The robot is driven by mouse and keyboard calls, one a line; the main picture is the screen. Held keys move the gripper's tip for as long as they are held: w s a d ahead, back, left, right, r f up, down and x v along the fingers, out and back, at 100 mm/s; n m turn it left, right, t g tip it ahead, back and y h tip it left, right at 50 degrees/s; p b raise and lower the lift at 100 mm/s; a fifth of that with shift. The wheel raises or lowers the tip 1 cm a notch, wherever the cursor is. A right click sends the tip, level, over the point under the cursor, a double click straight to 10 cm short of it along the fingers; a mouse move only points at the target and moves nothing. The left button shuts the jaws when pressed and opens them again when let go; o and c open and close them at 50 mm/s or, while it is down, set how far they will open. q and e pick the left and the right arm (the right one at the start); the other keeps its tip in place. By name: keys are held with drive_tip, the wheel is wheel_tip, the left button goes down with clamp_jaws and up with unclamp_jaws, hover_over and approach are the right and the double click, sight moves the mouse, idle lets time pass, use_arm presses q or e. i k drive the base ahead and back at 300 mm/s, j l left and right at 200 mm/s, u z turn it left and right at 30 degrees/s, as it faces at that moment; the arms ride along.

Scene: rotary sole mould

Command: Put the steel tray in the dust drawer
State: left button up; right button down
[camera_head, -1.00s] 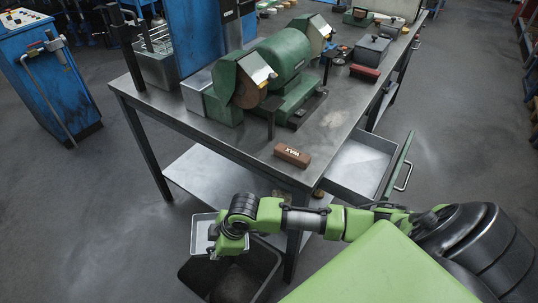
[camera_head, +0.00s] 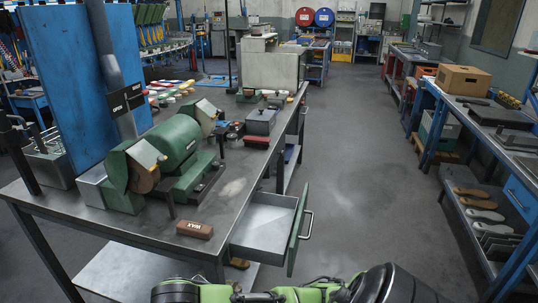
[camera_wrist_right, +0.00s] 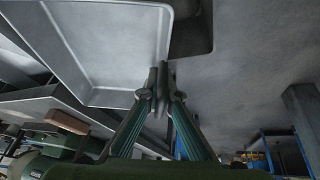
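The dust drawer (camera_head: 263,222) is pulled out from the right side of the workbench. It has a green front with a handle, and its grey inside looks empty. The steel tray (camera_wrist_right: 105,45) fills the upper left of the right wrist view, a shallow light-grey pan. My right gripper (camera_wrist_right: 159,75) is closed at the tray's rim and appears to pinch it. In the head view my right arm crosses the bottom edge; its gripper and the tray are out of that picture. My left gripper is not seen.
The workbench (camera_head: 235,185) carries a green grinder (camera_head: 176,145), a brown wax block (camera_head: 195,229) and a grey lidded box (camera_head: 260,122). The floor right of the drawer is clear.

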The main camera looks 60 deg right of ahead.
sight(257, 223)
drive_tip(key=k+z, duration=0.1)
drive_tip(key=z, duration=0.25)
drive_tip(key=k+z, duration=0.1)
drive_tip(key=z, duration=0.25)
drive_tip(key=k+l+z, duration=0.1)
drive_tip(key=z, duration=0.25)
drive_tip(key=i+l+z, duration=0.1)
drive_tip(key=z, duration=1.75)
drive_tip(key=i, duration=1.65)
drive_tip(key=i+j+u, duration=0.1)
drive_tip(key=i+u, duration=0.35)
drive_tip(key=i+l+u, duration=0.1)
drive_tip(key=i+u, duration=0.35)
drive_tip(key=i, duration=0.2)
drive_tip(key=i+l+u, duration=0.3)
drive_tip(key=i+u, duration=0.15)
drive_tip(key=u, duration=0.45)
drive_tip(key=i+u, duration=0.1)
drive_tip(key=u, duration=0.4)
drive_tip(key=l+u, duration=0.1)
drive_tip(key=u, duration=0.8)
drive_tip(key=i+l, duration=0.05)
